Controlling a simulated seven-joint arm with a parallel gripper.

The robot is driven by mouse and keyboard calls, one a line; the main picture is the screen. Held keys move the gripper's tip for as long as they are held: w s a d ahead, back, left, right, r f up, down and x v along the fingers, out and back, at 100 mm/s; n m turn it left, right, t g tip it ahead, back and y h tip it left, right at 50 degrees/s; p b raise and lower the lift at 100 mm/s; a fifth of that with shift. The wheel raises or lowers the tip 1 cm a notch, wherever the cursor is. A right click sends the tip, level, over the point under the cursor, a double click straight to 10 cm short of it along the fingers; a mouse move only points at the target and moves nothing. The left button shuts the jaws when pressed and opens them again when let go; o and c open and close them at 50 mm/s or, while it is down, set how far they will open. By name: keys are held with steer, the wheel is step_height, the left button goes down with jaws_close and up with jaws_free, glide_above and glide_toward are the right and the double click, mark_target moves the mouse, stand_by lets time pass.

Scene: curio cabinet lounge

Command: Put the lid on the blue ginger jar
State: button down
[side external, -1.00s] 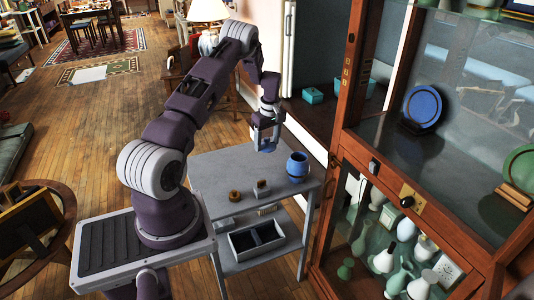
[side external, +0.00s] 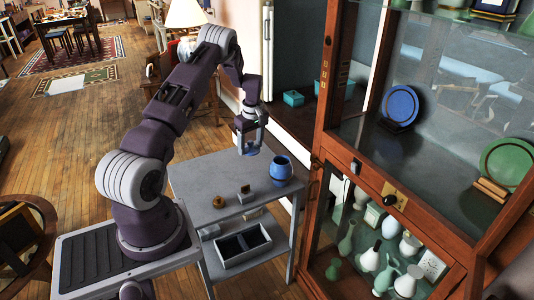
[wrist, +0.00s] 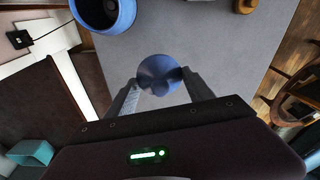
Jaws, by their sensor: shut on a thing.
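The blue ginger jar (side external: 281,170) stands upright on the grey table (side external: 235,180), near its right edge. In the wrist view the jar (wrist: 103,12) is at the top left, with its dark mouth open and uncovered. My gripper (side external: 249,150) is shut on a round blue lid (wrist: 160,74), which sits between the two fingertips in the wrist view. The lid is held above the table, to the left of the jar in the side view and apart from it. The lid's underside is hidden.
On the table are a small brass-coloured round piece (side external: 218,201) and a small block-like holder (side external: 244,194). A tray (side external: 243,245) sits on the lower shelf. A glass-fronted wooden cabinet (side external: 325,150) stands close on the right. The table's middle is mostly clear.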

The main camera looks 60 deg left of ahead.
step_height(320, 180, up, 6)
glide_above(281, 172)
steer(key=w+a, duration=0.2)
steer(key=a, duration=0.1)
steer(key=shift+r, duration=0.1)
steer(key=shift+f, duration=2.55)
steer(key=shift+f, duration=0.25)
steer(key=shift+f, duration=0.5)
steer(key=shift+c, duration=1.4)
jaws_free()
